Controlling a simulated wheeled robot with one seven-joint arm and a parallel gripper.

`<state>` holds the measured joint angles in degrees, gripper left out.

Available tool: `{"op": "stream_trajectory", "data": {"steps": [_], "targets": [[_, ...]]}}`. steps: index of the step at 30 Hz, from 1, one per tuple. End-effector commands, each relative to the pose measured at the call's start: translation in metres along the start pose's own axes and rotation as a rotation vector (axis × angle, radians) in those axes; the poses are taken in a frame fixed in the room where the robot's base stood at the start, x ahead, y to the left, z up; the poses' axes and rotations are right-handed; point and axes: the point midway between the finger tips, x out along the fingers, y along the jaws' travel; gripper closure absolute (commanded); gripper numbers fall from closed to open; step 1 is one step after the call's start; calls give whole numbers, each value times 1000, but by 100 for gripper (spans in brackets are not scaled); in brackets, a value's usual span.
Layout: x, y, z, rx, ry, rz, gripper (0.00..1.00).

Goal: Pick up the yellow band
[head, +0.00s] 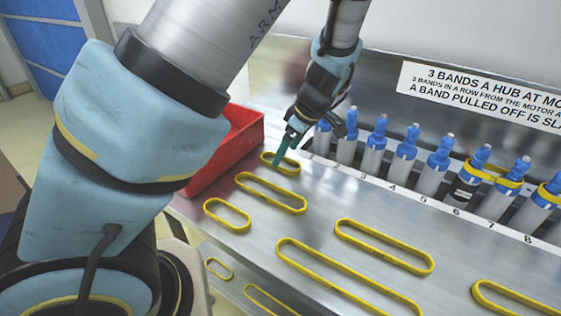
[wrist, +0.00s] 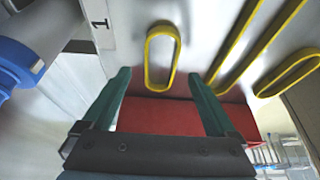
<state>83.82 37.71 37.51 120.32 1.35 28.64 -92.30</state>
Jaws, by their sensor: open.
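Several yellow bands lie flat as loops on the metal bench. The smallest upper one (head: 297,166) lies right below my gripper (head: 284,155), near the red bin. In the wrist view this short yellow band (wrist: 148,60) is just ahead of and between the two green fingers of my gripper (wrist: 158,76). The fingers are wide apart with nothing held. I cannot tell how high the tips are above the bench. Other bands are a longer one (head: 270,204), a short one at left (head: 228,228), and long ones at right (head: 385,267) and centre (head: 345,294).
A red bin (head: 232,150) stands left of the bands; its red wall (wrist: 190,125) shows behind my fingers. A row of numbered blue-topped posts (head: 403,155) runs along the back, with yellow bands (head: 490,175) around some at right. A sign (head: 485,95) is on the wall behind.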

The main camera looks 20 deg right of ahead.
Motion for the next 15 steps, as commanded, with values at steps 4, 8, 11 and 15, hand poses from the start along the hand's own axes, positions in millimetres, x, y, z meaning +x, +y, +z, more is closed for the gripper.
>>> {"op": "stream_trajectory", "data": {"steps": [4,8,11,15], "targets": [[20,-1,-2,-1,2,-3,7],[29,-1,-1,-1,1,-1,7],[29,-1,-1,0,0,0,7],[29,-1,-1,0,0,0,11]]}}
